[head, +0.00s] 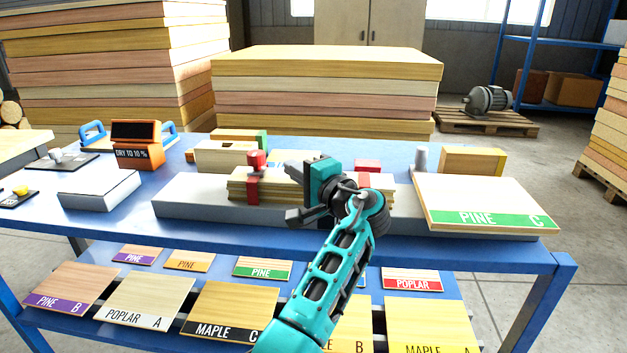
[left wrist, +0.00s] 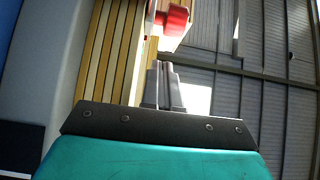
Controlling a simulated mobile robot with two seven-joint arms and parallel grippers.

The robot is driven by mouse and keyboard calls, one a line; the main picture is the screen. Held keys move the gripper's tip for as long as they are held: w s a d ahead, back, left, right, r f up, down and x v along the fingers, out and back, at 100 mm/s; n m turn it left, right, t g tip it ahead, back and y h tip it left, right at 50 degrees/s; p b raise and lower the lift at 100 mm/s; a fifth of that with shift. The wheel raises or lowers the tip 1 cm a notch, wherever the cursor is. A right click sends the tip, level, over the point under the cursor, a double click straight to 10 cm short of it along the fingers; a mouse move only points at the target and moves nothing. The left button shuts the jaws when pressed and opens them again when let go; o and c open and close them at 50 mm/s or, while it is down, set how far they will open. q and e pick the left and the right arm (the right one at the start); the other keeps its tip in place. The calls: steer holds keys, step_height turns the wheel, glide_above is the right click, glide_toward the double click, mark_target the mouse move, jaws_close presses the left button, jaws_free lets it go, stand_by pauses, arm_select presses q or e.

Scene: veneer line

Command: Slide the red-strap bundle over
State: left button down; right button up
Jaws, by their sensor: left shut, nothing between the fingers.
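The red-strap bundle (head: 239,187), a stack of thin pale wood sheets, lies on a long grey slab (head: 185,205) on the blue table. A red strap with a red block on top (head: 257,161) crosses it near its left end; another red block shows toward its right end. My left gripper (head: 294,216) is shut and empty at the bundle's near side, hiding its middle. In the left wrist view the closed fingers (left wrist: 165,85) are beside the layered bundle edge (left wrist: 110,55), with a red strap part (left wrist: 172,20) beyond. I cannot tell whether they touch. My right gripper is out of view.
A PINE C board (head: 480,195) lies at the slab's right end. Behind stand wood blocks (head: 472,160) and a small grey cylinder (head: 421,158). An orange DRY TO 10% sign (head: 137,150) and a white box (head: 100,190) are left. Labelled samples fill the lower shelf.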

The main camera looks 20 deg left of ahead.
mark_target(278, 181)
arm_select(q)
steer(key=a, duration=0.1)
steer(key=s+a, duration=0.1)
steer(key=a, duration=0.1)
steer(key=shift+s+a, duration=0.1)
steer(key=shift+a, duration=0.15)
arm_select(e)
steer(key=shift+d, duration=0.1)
